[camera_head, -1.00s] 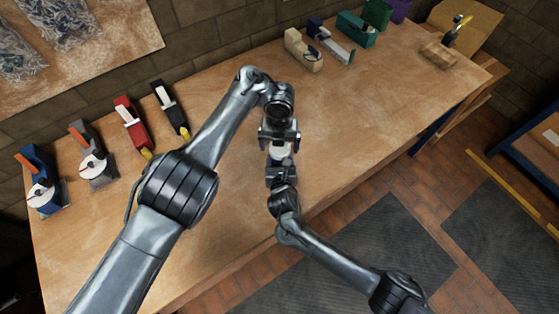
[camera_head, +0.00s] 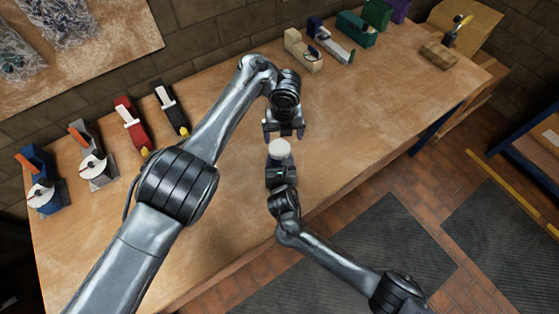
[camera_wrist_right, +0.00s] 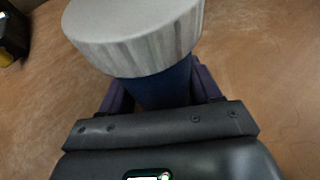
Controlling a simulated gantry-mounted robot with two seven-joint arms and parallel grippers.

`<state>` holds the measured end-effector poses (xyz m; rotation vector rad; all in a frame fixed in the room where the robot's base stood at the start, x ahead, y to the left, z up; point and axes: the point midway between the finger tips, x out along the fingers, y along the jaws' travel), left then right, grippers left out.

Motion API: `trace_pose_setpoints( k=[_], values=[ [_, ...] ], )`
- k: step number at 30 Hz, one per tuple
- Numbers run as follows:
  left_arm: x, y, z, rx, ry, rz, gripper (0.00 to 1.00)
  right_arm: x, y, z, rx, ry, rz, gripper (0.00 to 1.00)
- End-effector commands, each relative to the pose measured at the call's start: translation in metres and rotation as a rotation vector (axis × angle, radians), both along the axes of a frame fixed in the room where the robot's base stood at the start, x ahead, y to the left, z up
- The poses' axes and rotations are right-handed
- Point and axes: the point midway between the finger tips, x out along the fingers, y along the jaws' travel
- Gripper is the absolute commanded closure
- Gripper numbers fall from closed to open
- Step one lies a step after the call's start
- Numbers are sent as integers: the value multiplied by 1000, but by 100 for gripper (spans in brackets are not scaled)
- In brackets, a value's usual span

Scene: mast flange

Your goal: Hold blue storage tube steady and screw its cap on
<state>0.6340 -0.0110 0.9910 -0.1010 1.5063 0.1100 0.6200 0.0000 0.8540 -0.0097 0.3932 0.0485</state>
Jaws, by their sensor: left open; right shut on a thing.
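A blue storage tube (camera_wrist_right: 162,88) stands in the right wrist view, seen from above at a slant. A white ribbed cap (camera_wrist_right: 137,45) sits on its top; whether it is tight cannot be told. In the head view the cap (camera_head: 280,147) shows as a pale disc, with the tube hidden below it. My right gripper (camera_head: 280,163) is shut on the tube; its purple fingers flank it in the wrist view. My left gripper (camera_head: 284,132) is open and empty, just behind the cap and apart from it.
The bench's middle right is clear.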

Motion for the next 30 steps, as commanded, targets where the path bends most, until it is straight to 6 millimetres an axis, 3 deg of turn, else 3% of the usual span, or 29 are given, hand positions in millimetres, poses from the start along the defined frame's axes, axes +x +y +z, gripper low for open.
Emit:
trace_pose_setpoints(
  k=[5,14,24,30],
  values=[
    [19,-17,1,-25,-97,404,11,0,0,0,0,0,0,100],
    [38,-25,16,-145,-206,1399,11,0,0,0,0,0,0,100],
    [16,-5,31,-209,-137,2519,11,0,0,0,0,0,0,100],
    [-2,5,34,-159,-67,2957,11,0,0,0,0,0,0,100]
  ],
)
